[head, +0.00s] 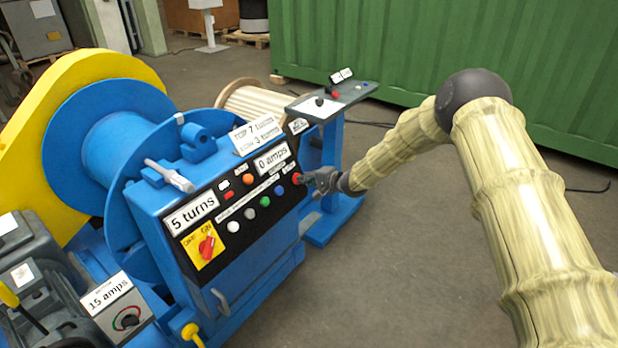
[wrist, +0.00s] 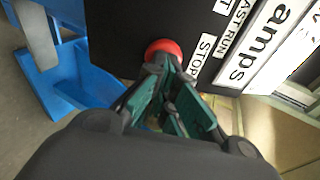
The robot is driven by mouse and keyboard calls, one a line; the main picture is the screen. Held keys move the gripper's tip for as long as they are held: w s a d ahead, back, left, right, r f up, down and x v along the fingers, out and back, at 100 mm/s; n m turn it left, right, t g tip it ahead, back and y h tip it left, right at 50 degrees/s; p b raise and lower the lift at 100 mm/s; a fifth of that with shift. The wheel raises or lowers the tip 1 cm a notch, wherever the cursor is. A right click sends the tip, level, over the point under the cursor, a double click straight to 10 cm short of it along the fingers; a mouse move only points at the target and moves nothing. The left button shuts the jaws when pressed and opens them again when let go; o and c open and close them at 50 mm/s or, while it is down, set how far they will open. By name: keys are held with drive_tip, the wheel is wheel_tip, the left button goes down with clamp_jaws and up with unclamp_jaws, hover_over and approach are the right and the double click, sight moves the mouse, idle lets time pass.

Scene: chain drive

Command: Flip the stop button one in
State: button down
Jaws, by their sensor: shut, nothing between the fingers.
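The stop button is a red round button (wrist: 163,48) on the black control panel, beside a white label reading STOP. In the head view the red button (head: 297,178) sits at the right end of the panel's lower button row. My gripper (wrist: 170,68) is shut and empty, with its fingertips right at the lower edge of the red button in the wrist view. I cannot tell whether they touch it. In the head view my gripper (head: 312,180) comes in from the right, and its tips are at the button.
The panel (head: 240,230) also carries blue, green, grey and white buttons, an orange light and a red-and-yellow switch (head: 207,246). A blue stand with a grey top (head: 345,97) is just behind my gripper.

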drive_tip(key=shift+a+r, duration=0.15)
drive_tip(key=p+v, duration=0.2)
drive_tip(key=v, duration=1.2)
drive_tip(key=shift+d, duration=0.25)
drive_tip(key=shift+f, duration=0.2)
drive_tip(key=s+d+f+n+g+h+p, duration=0.2)
drive_tip(key=s+f, duration=0.8)
drive_tip(key=s, duration=0.4)
drive_tip(key=s+d+f+n+g+h+p, duration=0.1)
drive_tip(key=s+f+g+h, duration=0.1)
drive_tip(key=s+f, duration=1.05)
drive_tip(key=s+d+n+g+h, duration=0.1)
drive_tip(key=s+d+h, duration=0.1)
drive_tip(key=s, duration=0.9)
drive_tip(key=s+d+n+g+h+p, duration=0.1)
drive_tip(key=s+d, duration=0.4)
drive_tip(key=s, duration=0.6)
drive_tip(key=s+d+r+n+g+h+p, duration=0.1)
drive_tip(key=s+d+n+g+h, duration=0.1)
drive_tip(key=s, duration=1)
drive_tip(key=shift+d+n+g+h, duration=0.3)
drive_tip(key=shift+d+n+g, duration=0.4)
drive_tip(key=shift+d, duration=0.55)
